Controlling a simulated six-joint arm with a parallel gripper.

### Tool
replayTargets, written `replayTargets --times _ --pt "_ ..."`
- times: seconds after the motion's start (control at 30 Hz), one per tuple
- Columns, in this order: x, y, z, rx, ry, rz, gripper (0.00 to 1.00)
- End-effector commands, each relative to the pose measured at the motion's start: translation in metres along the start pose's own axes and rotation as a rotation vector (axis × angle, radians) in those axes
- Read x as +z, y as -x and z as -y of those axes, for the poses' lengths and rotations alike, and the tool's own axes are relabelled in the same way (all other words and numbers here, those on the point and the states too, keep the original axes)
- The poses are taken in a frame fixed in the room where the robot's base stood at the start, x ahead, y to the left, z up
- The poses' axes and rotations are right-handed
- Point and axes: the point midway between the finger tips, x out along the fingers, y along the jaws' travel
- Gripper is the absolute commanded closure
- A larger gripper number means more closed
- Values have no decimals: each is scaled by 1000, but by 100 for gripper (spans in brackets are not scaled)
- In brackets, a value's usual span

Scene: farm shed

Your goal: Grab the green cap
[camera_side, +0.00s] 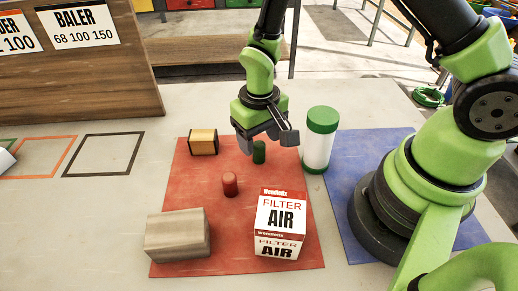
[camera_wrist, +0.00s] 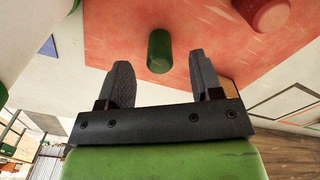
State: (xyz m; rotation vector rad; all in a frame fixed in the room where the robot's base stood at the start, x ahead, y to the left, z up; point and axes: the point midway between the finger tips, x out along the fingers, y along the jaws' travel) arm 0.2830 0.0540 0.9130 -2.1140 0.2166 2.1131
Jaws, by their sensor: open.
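The green cap (camera_side: 259,152) stands upright on the back part of the red mat (camera_side: 200,240), just under my gripper in the side view. It also shows in the wrist view (camera_wrist: 159,51), ahead of the fingertips and roughly between their lines. My gripper (camera_side: 266,140) is open and empty, with its two dark fingers apart; they also show in the wrist view (camera_wrist: 158,72). From the wrist view, neither finger appears to touch the cap.
A red cap (camera_side: 230,184), a yellow-and-black block (camera_side: 203,142), a wooden block (camera_side: 178,236) and an air filter box (camera_side: 280,222) are on the red mat. A white bottle with a green lid (camera_side: 318,140) stands close right of the green cap. A blue mat (camera_side: 345,195) lies right.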

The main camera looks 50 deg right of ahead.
Motion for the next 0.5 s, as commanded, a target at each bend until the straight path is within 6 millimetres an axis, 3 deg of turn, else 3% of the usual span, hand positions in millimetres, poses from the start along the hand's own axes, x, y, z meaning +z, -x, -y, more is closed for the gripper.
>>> replayTargets --times 0.23,0.5 --pt "-3 -36 -1 1 0 5 41" --pt "-3 -45 -1 -1 0 0 41"
